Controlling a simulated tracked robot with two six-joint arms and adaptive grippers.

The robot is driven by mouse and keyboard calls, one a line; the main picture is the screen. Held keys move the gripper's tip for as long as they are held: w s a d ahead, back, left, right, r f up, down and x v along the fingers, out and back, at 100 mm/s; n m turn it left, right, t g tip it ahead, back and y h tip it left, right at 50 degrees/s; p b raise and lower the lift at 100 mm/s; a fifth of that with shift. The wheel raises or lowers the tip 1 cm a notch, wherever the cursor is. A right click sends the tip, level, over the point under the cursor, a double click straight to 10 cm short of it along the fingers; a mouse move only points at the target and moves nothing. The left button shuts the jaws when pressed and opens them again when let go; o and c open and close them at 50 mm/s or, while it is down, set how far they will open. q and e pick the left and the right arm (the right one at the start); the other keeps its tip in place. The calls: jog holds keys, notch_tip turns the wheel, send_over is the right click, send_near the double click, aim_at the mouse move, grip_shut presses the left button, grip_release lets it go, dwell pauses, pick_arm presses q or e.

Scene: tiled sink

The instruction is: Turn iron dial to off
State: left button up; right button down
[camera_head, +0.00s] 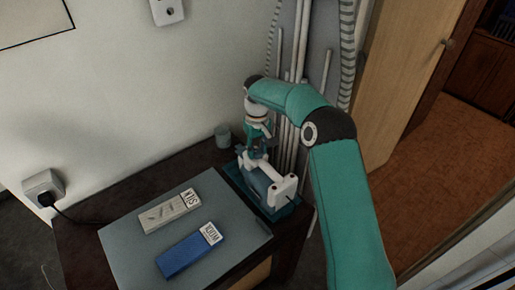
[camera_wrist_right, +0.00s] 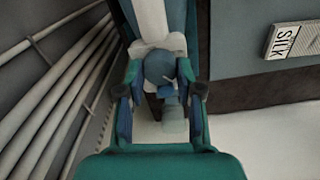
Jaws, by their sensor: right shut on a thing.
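The iron (camera_head: 284,190), white and blue, rests on a dark teal stand at the table's back right corner. In the right wrist view its white body (camera_wrist_right: 152,18) comes in from the top. A round blue dial (camera_wrist_right: 160,66) sits on it, between my fingers. My right gripper (camera_head: 259,150) reaches down over the iron from above. In the right wrist view the gripper (camera_wrist_right: 161,92) has one finger on each side of the dial and is shut on it. The dial's markings cannot be read. In the head view the dial is mostly hidden by the gripper. My left gripper is not in view.
A grey mat (camera_head: 130,262) on the dark table carries a grey block (camera_head: 168,213) marked SILK and a blue block (camera_head: 185,254). White pipes (camera_head: 302,50) rise right behind the iron. A socket with plug (camera_head: 43,187) is left.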

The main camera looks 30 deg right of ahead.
jog(key=shift+a+n, duration=0.1)
jog(key=shift+n, duration=0.2)
jog(key=n+p, duration=0.1)
jog(key=n, duration=0.2)
jog(key=shift+s+a, duration=0.1)
jog(key=n+p, duration=0.1)
jog(key=n, duration=0.4)
jog(key=shift+n, duration=0.3)
dwell(0.3)
jog(key=c, duration=0.7)
grip_release()
jog(key=shift+c, duration=0.2)
jog(key=shift+r, duration=0.1)
